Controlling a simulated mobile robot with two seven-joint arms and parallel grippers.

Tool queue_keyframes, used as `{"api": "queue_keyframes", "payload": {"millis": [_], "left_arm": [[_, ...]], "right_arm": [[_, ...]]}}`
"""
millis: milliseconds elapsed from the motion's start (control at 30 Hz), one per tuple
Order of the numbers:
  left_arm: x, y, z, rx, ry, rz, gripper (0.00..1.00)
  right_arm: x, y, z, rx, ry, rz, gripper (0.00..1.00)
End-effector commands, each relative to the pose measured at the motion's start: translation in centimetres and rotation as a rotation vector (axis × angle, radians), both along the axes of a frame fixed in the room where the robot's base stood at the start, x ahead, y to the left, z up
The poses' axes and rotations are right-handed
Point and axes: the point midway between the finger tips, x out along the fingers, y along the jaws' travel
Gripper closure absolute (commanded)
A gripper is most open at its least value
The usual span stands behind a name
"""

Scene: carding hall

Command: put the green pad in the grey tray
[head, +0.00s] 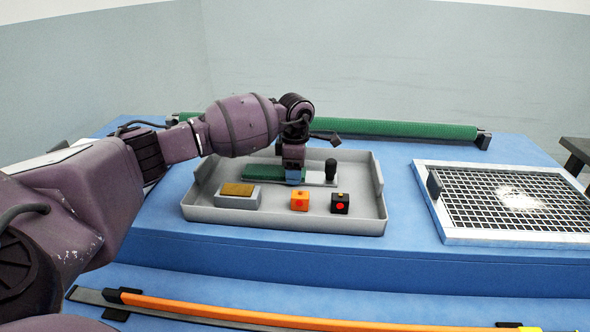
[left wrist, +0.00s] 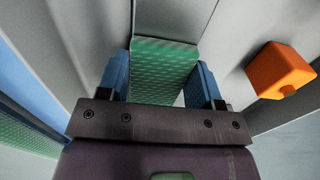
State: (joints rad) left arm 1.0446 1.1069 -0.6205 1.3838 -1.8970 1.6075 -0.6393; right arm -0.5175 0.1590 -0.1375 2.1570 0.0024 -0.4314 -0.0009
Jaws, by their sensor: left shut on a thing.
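The green pad (head: 260,173) is in the back part of the grey tray (head: 285,226), partly hidden by my left gripper (head: 295,180). My left gripper points down into the tray and is shut on the pad. In the left wrist view the pad (left wrist: 163,68) lies between the two blue fingers (left wrist: 163,88), with a pale grey strip (left wrist: 172,15) beyond it. I cannot tell whether the pad rests on the tray floor. My right gripper is not in view.
The tray also holds a grey block with a yellowish top (head: 237,196), an orange cube (head: 300,201), a black cube (head: 340,204) and a black knob (head: 331,168). A green roller (head: 400,129) lies behind. A mesh frame (head: 510,200) lies right; an orange bar (head: 250,315) in front.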

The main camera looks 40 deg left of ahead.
Motion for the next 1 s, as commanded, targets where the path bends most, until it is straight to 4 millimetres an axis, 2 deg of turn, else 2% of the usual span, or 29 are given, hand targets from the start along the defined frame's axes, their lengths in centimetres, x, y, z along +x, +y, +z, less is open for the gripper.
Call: {"api": "queue_keyframes", "payload": {"millis": [33, 67, 200, 567, 667, 1000], "left_arm": [[0.0, 0.0, -0.2, -0.001, 0.001, 0.000, 0.69], [0.0, 0.0, -0.2, -0.001, 0.001, 0.000, 0.36], [0.0, 0.0, -0.1, -0.001, 0.001, 0.000, 0.15], [0.0, 0.0, 0.4, 0.001, -0.001, 0.000, 0.15], [0.0, 0.0, 1.6, 0.001, -0.003, 0.000, 0.15], [0.1, -0.1, 8.1, 0.000, -0.004, 0.000, 0.15]], "right_arm": [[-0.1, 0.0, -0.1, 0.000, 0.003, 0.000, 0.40], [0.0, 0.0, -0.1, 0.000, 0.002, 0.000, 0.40], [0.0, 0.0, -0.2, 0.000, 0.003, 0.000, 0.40], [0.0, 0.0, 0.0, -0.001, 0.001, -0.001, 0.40], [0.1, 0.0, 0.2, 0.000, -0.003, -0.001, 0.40], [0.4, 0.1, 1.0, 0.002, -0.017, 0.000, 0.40]]}}
